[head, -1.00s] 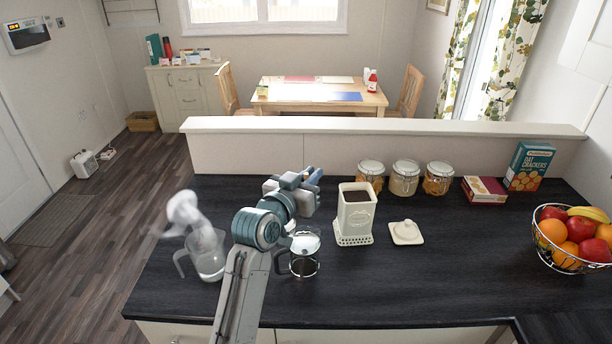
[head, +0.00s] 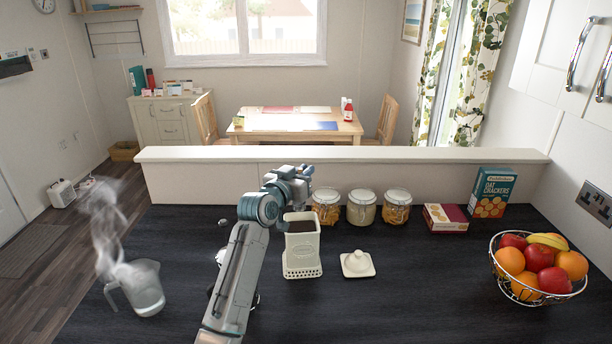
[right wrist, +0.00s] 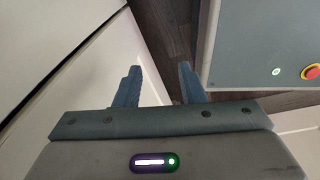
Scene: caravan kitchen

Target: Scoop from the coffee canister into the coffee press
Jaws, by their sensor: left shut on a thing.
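The cream coffee canister (head: 302,254) stands open and upright on the dark worktop, with dark coffee (head: 301,227) near its top. Its cream lid (head: 357,265) lies to its right. The coffee press (head: 256,299) is almost wholly hidden behind my left arm; only slivers of it show. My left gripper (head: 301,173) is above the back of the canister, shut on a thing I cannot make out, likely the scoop. My right gripper (right wrist: 158,86) shows only in the right wrist view, open and empty, away from the canister and press.
A steaming glass jug (head: 145,290) stands at the worktop's left. Several lidded jars (head: 361,209) stand behind the canister. A cracker box (head: 492,193), a small box (head: 445,218) and a wire fruit bowl (head: 537,268) are to the right. The front right worktop is clear.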

